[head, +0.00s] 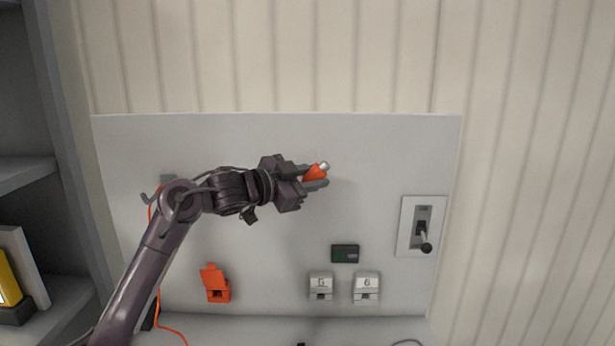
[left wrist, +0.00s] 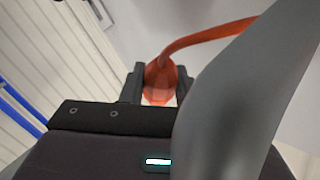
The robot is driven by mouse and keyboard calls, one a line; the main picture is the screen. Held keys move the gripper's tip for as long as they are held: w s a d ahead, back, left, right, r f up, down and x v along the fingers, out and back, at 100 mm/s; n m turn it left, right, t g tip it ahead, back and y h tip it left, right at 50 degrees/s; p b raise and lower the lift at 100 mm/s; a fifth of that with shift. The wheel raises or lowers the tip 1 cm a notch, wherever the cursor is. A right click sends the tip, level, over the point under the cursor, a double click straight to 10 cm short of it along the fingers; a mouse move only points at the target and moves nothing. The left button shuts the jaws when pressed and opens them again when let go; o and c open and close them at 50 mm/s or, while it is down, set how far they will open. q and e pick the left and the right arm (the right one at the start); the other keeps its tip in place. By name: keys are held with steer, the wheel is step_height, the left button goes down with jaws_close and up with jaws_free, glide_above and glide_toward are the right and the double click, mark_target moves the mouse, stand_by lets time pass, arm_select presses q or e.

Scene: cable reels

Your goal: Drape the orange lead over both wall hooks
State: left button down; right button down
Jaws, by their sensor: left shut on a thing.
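My left gripper (head: 316,176) is shut on the orange plug (head: 314,171) with a silver tip, in front of the upper middle of the grey wall panel. In the left wrist view, the plug (left wrist: 160,82) sits between the fingers and the orange lead (left wrist: 215,36) runs from it to the upper right. In the head view, the lead (head: 158,302) passes a grey wall hook (head: 147,198) at the panel's left and hangs down to the surface below. My arm partly covers that hook and hides the lead between hook and plug. I cannot make out a second hook.
The grey panel (head: 270,138) carries an orange socket box (head: 216,284), two grey numbered boxes (head: 320,286) (head: 366,288), a small dark display (head: 345,253) and a lever switch (head: 423,228). A grey shelf (head: 30,176) stands at the left. The panel's upper right is clear.

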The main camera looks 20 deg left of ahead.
arm_select(q)
step_height(320, 180, down, 17)
steer(key=b, duration=0.8)
steer(key=shift+w, duration=0.2)
steer(key=shift+a, duration=0.15)
steer(key=shift+c, duration=2.3)
jaws_free()
steer(key=shift+r, duration=0.1)
